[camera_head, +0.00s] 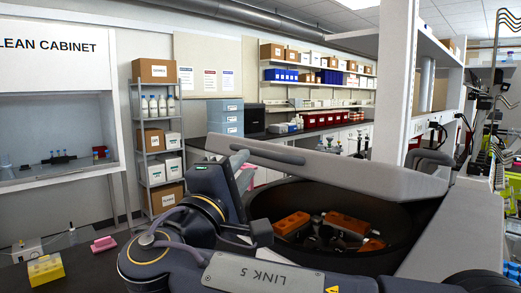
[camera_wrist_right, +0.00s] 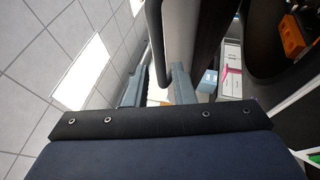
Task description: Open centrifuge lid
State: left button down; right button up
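The centrifuge (camera_head: 470,225) stands at the right of the head view. Its lid (camera_head: 330,168) is raised and seen nearly edge-on, with a gap above the dark bowl (camera_head: 275,200). Orange rotor buckets (camera_head: 292,223) show inside the bowl. My right gripper (camera_head: 238,163) is at the lid's left end, on its near side; its fingertips are hard to make out there. In the right wrist view its two fingers (camera_wrist_right: 157,88) stand apart, beside a dark curved edge of the lid (camera_wrist_right: 155,40). Contact cannot be told. My left gripper is not in view.
A yellow rack (camera_head: 45,270) and a pink item (camera_head: 104,244) sit on the dark bench at lower left. A clean cabinet (camera_head: 55,110) and a shelf of boxes (camera_head: 155,130) stand behind. A white upright post (camera_head: 394,85) rises behind the centrifuge.

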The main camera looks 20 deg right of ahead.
aim_at(254, 154)
jog(key=shift+p+x, duration=0.65)
jog(key=shift+x, duration=2.5)
grip_shut()
